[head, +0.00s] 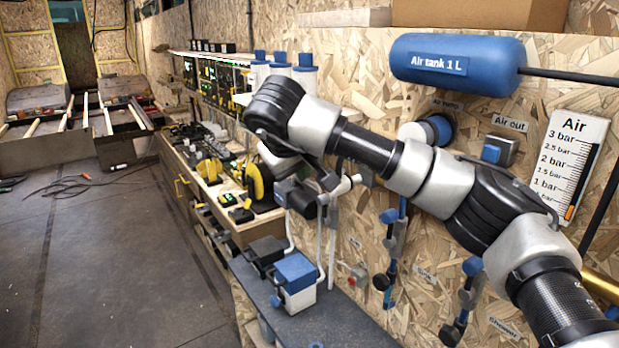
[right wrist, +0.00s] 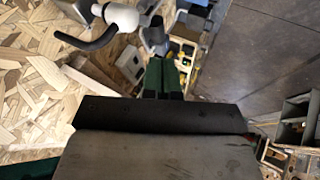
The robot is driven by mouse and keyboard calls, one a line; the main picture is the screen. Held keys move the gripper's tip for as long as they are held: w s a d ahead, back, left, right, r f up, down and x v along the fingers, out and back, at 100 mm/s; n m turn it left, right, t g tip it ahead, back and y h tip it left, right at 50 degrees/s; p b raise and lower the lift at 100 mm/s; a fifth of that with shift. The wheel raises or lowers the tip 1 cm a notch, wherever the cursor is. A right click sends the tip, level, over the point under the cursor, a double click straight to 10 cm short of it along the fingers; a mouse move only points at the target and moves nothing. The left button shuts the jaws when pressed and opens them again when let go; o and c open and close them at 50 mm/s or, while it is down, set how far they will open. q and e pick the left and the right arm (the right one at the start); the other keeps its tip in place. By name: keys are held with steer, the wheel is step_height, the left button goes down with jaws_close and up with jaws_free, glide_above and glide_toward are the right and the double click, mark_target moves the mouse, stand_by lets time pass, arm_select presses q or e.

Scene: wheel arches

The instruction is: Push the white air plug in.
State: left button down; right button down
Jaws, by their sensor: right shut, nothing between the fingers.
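A white plug-like piece (head: 346,185) sticks out by the chipboard wall in the head view, just right of my right gripper (head: 318,192). I take it for the white air plug. In the right wrist view a white rounded piece (right wrist: 122,16) with a curved black part shows at the upper left, beside my right gripper's fingers (right wrist: 161,75). Those fingers are shut with nothing between them. The head view does not show clearly whether gripper and plug touch. How far the plug sits in its socket is hidden. My left gripper is not in view.
A blue air tank (head: 456,62) and a pressure scale (head: 570,165) are on the wall. A blue-and-white box (head: 296,282) stands on the dark shelf below. Yellow ear defenders (head: 256,181) and tools lie on the workbench. The floor (head: 110,260) at left is mostly clear.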

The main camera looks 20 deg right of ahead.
steer(key=w+d+f+p, duration=0.3)
steer(key=w+d+f, duration=0.3)
steer(key=f, duration=0.1)
steer(key=shift+d+f+p, duration=0.15)
steer(key=shift+d+p, duration=0.1)
steer(key=shift+p, duration=0.1)
steer(key=shift+a, duration=0.1)
